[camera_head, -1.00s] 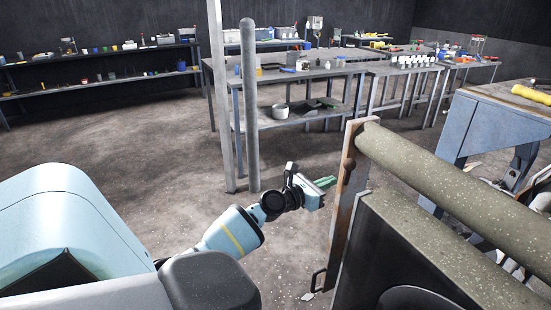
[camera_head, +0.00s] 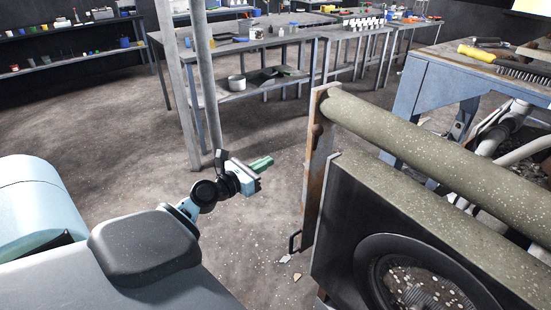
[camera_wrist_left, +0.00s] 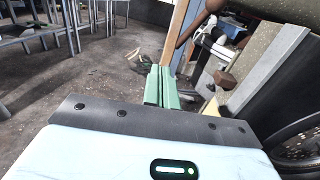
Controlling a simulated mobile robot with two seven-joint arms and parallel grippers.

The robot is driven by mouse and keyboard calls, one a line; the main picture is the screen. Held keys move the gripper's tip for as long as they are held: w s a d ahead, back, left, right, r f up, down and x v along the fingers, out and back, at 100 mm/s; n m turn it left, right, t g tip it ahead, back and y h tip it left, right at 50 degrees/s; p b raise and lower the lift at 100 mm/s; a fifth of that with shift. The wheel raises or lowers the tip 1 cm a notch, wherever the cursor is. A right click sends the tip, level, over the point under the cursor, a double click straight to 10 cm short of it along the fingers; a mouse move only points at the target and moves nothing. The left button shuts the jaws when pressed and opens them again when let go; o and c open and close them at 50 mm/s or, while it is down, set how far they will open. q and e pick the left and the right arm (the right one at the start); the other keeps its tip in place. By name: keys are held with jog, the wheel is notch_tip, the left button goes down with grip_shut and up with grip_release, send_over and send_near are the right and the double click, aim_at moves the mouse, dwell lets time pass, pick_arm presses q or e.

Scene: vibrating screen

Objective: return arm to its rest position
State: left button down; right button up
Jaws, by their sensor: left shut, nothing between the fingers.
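My left gripper (camera_head: 261,163) is in the middle of the head view, at the end of my light blue and black arm. Its green fingers are shut with nothing between them. They point right, toward the rusty end plate of the machine, with a gap between. In the left wrist view the green fingers (camera_wrist_left: 160,86) stand together in the centre. My right gripper is not in view.
The vibrating screen (camera_head: 440,205), with a speckled roller and round opening, fills the right. A blue workbench (camera_head: 440,110) stands behind it. A grey table (camera_head: 290,75) and posts (camera_head: 208,85) stand beyond my arm. Bare floor (camera_head: 110,130) lies left.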

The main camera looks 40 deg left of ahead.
pick_arm(q)
jog(key=shift+s+a, duration=0.1)
jog(key=shift+s, duration=0.55)
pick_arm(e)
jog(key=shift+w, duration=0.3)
pick_arm(q)
jog(key=shift+f, duration=0.1)
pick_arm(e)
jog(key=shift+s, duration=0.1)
